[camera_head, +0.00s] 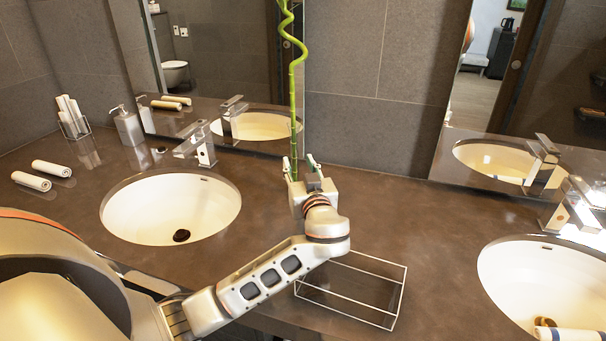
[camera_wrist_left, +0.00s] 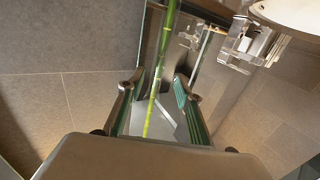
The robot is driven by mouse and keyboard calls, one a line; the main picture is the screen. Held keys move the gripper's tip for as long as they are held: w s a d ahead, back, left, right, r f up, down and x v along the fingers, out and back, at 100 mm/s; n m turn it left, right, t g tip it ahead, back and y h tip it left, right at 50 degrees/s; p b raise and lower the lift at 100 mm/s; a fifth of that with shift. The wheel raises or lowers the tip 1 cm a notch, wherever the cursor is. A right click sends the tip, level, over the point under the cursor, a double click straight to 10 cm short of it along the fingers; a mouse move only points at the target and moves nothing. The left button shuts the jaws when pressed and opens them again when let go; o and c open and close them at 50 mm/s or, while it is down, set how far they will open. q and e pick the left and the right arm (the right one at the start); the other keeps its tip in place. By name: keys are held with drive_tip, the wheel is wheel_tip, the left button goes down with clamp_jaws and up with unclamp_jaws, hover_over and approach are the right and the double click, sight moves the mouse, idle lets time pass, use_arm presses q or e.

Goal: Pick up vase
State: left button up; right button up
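A tall green bamboo stalk (camera_head: 292,95), curled at the top, rises behind my left gripper (camera_head: 301,163) in the head view. The vase body cannot be made out clearly there, as the gripper covers the stalk's base. In the left wrist view the stalk (camera_wrist_left: 158,75) runs down between the two fingers of the left gripper (camera_wrist_left: 157,95). A pale grey shape, which may be the vase, shows between the fingers. The fingers are apart, one on each side of the stalk, and I see no clear contact. My right gripper is not in view.
A white wire rack (camera_head: 401,287) lies in front of the gripper. Sinks stand at left (camera_head: 145,213) and right (camera_head: 510,277), with a faucet (camera_head: 203,150) by the left one. Rolled towels (camera_head: 31,181) and a soap dispenser (camera_head: 127,125) are at left. A mirror backs the counter.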

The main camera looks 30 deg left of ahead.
sight(295, 152)
use_arm(q)
drive_tip(key=shift+x, duration=1.15)
drive_tip(key=shift+p+x, duration=0.95)
drive_tip(key=shift+x, duration=1.85)
drive_tip(key=shift+d, duration=0.1)
clamp_jaws()
